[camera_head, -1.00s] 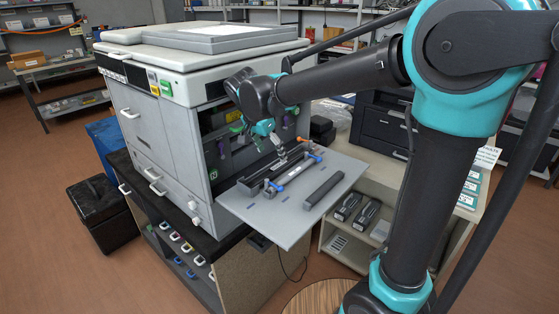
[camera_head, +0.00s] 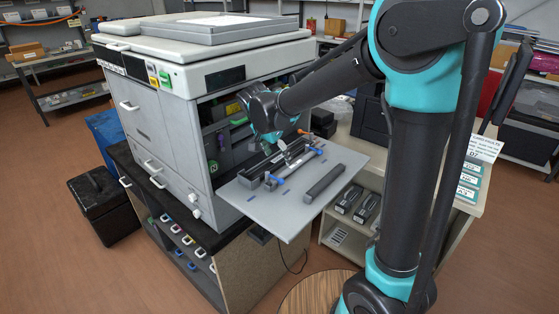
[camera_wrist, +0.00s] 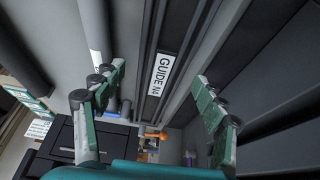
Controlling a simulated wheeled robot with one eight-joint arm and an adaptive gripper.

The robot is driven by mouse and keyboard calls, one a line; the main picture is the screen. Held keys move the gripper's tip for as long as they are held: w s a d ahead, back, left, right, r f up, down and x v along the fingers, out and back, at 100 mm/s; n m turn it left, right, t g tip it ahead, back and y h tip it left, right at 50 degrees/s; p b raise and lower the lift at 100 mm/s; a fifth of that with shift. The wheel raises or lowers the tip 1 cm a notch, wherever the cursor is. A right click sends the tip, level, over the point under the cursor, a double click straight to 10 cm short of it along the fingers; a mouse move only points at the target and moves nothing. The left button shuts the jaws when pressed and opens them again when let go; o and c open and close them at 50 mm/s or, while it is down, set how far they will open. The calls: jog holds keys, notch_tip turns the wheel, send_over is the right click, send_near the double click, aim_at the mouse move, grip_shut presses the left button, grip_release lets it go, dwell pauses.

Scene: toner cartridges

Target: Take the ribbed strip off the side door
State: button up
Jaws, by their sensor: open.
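A long dark ribbed strip (camera_head: 258,172) lies on the open, flat side door (camera_head: 285,212), nearest the machine. In the wrist view the ribbed strip (camera_wrist: 152,100) runs lengthwise between my fingers and bears a white label reading "GUIDE N4" (camera_wrist: 160,74). My gripper (camera_head: 287,150) is above the strip toward its far end. In the wrist view my gripper (camera_wrist: 157,95) is open, with one green-padded finger on each side of the strip. I cannot tell whether the fingers touch it. Part of the strip is hidden by my gripper in the head view.
A pale rod with blue end pieces (camera_head: 290,170) lies beside the strip. A separate dark bar (camera_head: 325,182) lies nearer the door's outer edge. An orange lever (camera_wrist: 157,135) is at the far end. The printer's open bay (camera_head: 228,140) borders the door; a low shelf stands right.

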jog(key=c, duration=1.3)
jog(key=shift+s+r, duration=0.1)
jog(key=shift+r, duration=0.05)
